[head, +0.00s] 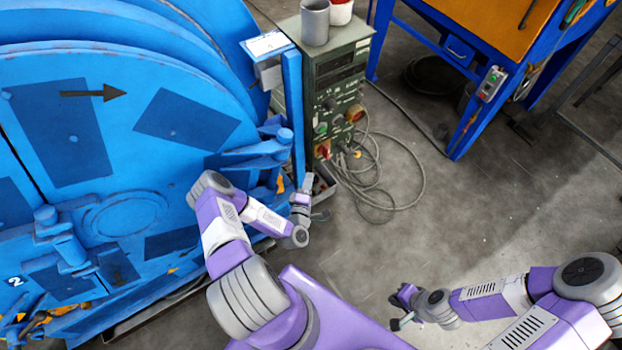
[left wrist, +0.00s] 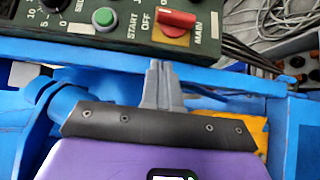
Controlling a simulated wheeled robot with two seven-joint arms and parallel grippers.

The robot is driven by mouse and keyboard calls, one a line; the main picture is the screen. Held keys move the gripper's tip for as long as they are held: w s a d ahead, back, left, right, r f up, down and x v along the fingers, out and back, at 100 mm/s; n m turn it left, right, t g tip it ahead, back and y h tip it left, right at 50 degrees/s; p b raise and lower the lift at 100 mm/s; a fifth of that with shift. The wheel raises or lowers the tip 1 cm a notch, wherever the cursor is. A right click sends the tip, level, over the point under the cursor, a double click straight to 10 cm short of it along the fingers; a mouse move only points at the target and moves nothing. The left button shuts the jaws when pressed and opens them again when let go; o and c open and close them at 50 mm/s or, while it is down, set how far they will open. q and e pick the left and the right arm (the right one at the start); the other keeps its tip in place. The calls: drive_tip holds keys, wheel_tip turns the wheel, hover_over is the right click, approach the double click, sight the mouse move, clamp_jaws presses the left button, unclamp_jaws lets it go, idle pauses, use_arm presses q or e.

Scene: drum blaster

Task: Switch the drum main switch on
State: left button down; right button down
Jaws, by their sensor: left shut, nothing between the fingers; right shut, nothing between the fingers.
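In the head view a red and yellow switch (head: 323,150) sits low on the front of the green control box (head: 338,75). My left gripper (head: 306,182) is shut and empty, just below the box in the head view. In the left wrist view its closed fingers (left wrist: 159,68) point toward the panel, apart from the knob. My right gripper (head: 402,302) is shut and empty over the floor.
The big blue drum machine (head: 70,130) stands left, with a blue post (head: 292,110) beside the box. A green START button (left wrist: 104,17) is left of the knob. Cables (head: 370,180) coil on the floor.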

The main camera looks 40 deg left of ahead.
use_arm(q)
drive_tip(key=b, duration=0.2)
approach(324, 149)
drive_tip(key=w+a, duration=0.2)
drive_tip(key=a, duration=0.2)
drive_tip(key=w+d, duration=0.2)
drive_tip(key=w, duration=0.1)
drive_tip(key=shift+w+r+b, duration=0.1)
drive_tip(key=shift+b, duration=0.2)
